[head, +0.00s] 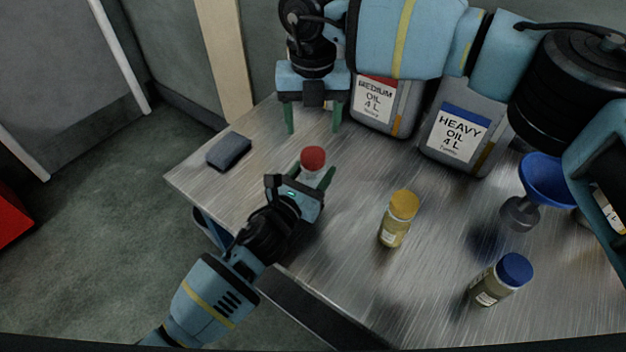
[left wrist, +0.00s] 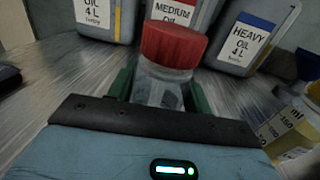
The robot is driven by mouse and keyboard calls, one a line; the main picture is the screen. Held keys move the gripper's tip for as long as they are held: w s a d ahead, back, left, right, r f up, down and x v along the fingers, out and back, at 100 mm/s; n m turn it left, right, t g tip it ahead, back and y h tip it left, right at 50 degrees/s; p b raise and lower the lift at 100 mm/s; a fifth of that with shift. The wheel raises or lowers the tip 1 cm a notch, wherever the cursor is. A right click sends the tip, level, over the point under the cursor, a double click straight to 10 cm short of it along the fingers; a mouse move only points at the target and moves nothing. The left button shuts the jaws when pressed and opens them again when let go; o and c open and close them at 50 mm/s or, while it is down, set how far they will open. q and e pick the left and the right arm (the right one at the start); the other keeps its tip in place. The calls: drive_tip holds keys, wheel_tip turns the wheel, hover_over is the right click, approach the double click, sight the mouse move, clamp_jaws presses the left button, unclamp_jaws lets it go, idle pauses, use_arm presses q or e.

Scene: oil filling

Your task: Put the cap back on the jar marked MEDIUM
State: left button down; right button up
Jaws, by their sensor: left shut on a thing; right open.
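A clear jar (left wrist: 160,92) with a red cap (head: 313,158) stands between the fingers of my left gripper (head: 306,183). The gripper is shut on the jar. In the left wrist view the red cap (left wrist: 173,45) sits on top of the jar, and no writing on the jar can be read. Whether the cap is screwed tight cannot be told. My right gripper (head: 313,123) is open and empty, fingers pointing down, beyond the red-capped jar and apart from it.
A MEDIUM OIL canister (head: 378,102) and a HEAVY OIL canister (head: 458,132) stand at the back. A yellow-capped jar (head: 395,233), a blue-capped jar (head: 489,293) and a blue funnel (head: 545,180) are to the right. A dark cloth or sponge (head: 229,151) lies at left.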

drive_tip(key=n, duration=0.9)
drive_tip(key=shift+a+n, duration=0.1)
drive_tip(key=shift+n, duration=0.3)
drive_tip(key=n, duration=0.4)
drive_tip(key=shift+n, duration=0.3)
drive_tip(key=n, duration=0.4)
drive_tip(key=shift+n, duration=0.4)
drive_tip(key=n, duration=0.4)
drive_tip(key=shift+n, duration=0.4)
drive_tip(key=n, duration=0.4)
drive_tip(key=shift+n, duration=0.3)
drive_tip(key=n, duration=0.4)
drive_tip(key=shift+n, duration=0.3)
drive_tip(key=n, duration=0.4)
drive_tip(key=shift+f, duration=0.1)
